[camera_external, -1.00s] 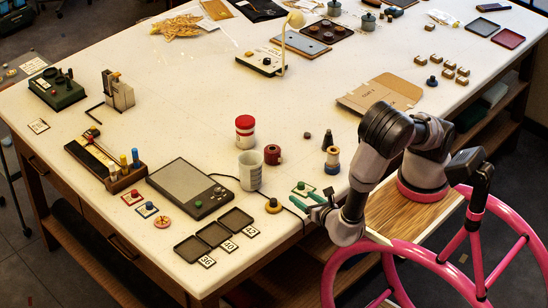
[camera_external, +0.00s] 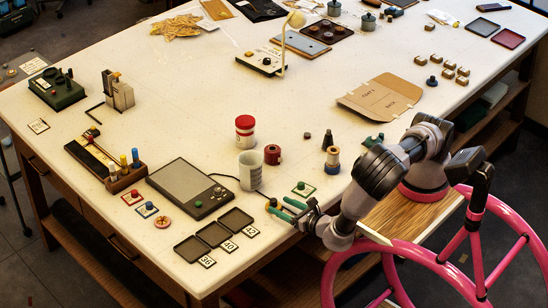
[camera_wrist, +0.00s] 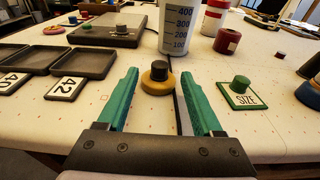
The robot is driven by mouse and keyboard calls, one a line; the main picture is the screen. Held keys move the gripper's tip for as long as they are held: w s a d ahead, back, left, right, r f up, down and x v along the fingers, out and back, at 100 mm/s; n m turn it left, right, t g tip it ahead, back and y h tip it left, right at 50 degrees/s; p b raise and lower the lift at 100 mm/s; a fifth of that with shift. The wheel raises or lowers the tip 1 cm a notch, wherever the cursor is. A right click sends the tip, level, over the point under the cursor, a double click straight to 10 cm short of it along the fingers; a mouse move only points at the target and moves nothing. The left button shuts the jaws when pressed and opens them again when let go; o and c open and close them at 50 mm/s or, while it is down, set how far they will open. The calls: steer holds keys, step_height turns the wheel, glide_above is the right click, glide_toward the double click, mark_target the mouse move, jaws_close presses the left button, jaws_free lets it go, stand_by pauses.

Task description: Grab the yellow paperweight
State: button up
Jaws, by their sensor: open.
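The yellow paperweight (camera_wrist: 156,80) is a low yellow disc with a dark knob on top, standing on the white table. In the wrist view it sits just beyond and between the tips of my open green-fingered gripper (camera_wrist: 160,92). In the external view my gripper (camera_external: 280,209) reaches over the table's front edge at the paperweight, and the green fingers hide most of it; its dark knob (camera_external: 273,202) shows at the fingertips. I cannot tell whether a finger touches it.
A measuring cup (camera_external: 249,170) stands behind the paperweight. A green SIZE card with a knob (camera_wrist: 239,91) lies to the right. Trays labelled 40 and 42 (camera_wrist: 80,73) and a grey scale (camera_external: 190,187) are to the left. A cable runs close by.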

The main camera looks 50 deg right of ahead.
steer(key=shift+w+f, duration=0.15)
steer(key=shift+w, duration=0.8)
steer(key=shift+c, duration=0.3)
jaws_close()
